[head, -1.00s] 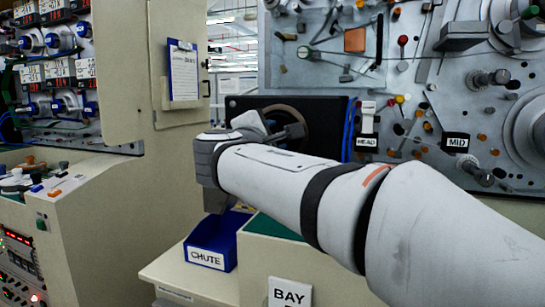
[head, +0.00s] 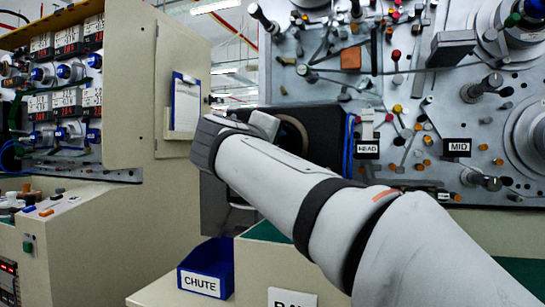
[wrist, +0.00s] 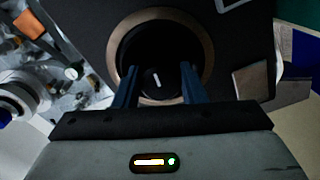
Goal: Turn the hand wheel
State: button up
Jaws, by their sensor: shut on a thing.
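The hand wheel shows in the wrist view as a tan-brown ring (wrist: 203,62) around a dark recess, set in a black panel (wrist: 245,35). At its centre is a dark round knob (wrist: 158,80) with a white mark. My gripper (wrist: 159,84) has its two blue-grey fingers on either side of this knob and is shut on it. In the head view, part of the ring (head: 296,128) shows on the black housing (head: 325,130). My arm hides the rest of the ring, the knob and the fingertips.
A blue CHUTE bin (head: 207,269) stands below my wrist. The cream cabinet door (head: 150,85) with a clipboard (head: 185,104) is at left. The grey panel (head: 400,75) with spindles and pegs is behind and right of my arm.

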jog(key=shift+f+m+b, duration=0.1)
jog(key=shift+m+b, duration=0.25)
jog(key=shift+m, duration=0.25)
jog(key=o, duration=1)
jog(key=p+v, duration=0.1)
jog(key=v, duration=0.7)
